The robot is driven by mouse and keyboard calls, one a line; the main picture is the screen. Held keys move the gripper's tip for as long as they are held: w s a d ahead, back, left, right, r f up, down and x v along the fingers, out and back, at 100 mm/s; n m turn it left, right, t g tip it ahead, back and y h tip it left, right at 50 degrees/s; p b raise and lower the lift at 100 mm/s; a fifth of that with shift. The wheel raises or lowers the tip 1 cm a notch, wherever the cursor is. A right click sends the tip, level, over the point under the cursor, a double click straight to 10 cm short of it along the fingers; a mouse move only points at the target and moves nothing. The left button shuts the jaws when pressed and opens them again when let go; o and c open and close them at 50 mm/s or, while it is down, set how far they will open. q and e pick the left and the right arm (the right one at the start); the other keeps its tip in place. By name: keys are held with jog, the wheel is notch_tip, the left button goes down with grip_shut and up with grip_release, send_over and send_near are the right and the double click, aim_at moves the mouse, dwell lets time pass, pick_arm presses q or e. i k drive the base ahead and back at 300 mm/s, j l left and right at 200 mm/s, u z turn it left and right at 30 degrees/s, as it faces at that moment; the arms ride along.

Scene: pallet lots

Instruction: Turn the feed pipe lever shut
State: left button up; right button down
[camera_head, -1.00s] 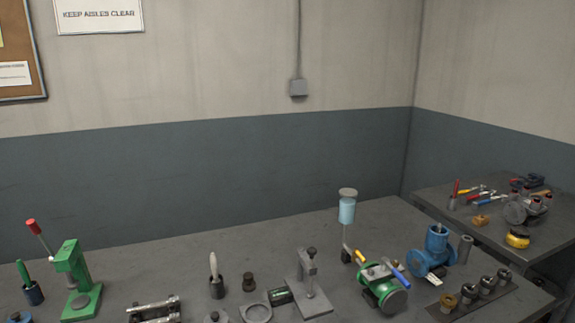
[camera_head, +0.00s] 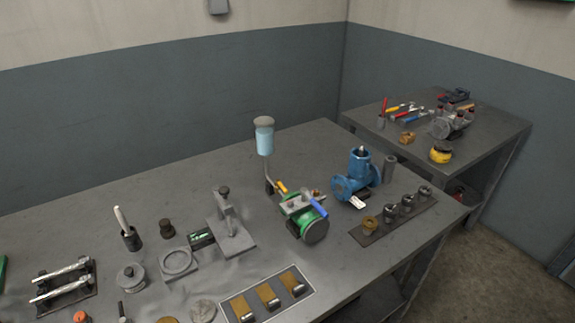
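A light-blue reservoir (camera_head: 264,141) with a grey cap stands on a thin pipe (camera_head: 268,175) near the middle of the bench. The pipe runs down to a green pump-like unit (camera_head: 303,220). A small yellow lever (camera_head: 281,187) sits near the foot of the pipe, beside the green unit; it looks like the feed pipe lever. A separate blue lever (camera_head: 314,206) slants across the top of the green unit. The yellow lever is too small to tell whether it lies along or across the pipe. Neither of my grippers shows.
A blue valve body (camera_head: 356,177) with a white tag stands right of the green unit, behind a strip of metal fittings (camera_head: 389,218). A grey stand (camera_head: 228,228) is to the left. A tray (camera_head: 255,305) of brass-coloured blocks lies in front. Bench behind the reservoir is clear.

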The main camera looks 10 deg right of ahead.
aim_at(278, 182)
jog(key=i+l, duration=0.15)
jog(key=l, duration=0.15)
jog(key=i+l+u, duration=0.1)
jog(key=l, duration=0.25)
jog(key=i+l, duration=0.25)
jog(key=k+l+z, duration=0.1)
jog(key=l+z, duration=0.15)
jog(key=l, duration=0.45)
jog(key=l+z, duration=0.3)
jog(key=l, duration=0.4)
jog(key=k, duration=0.05)
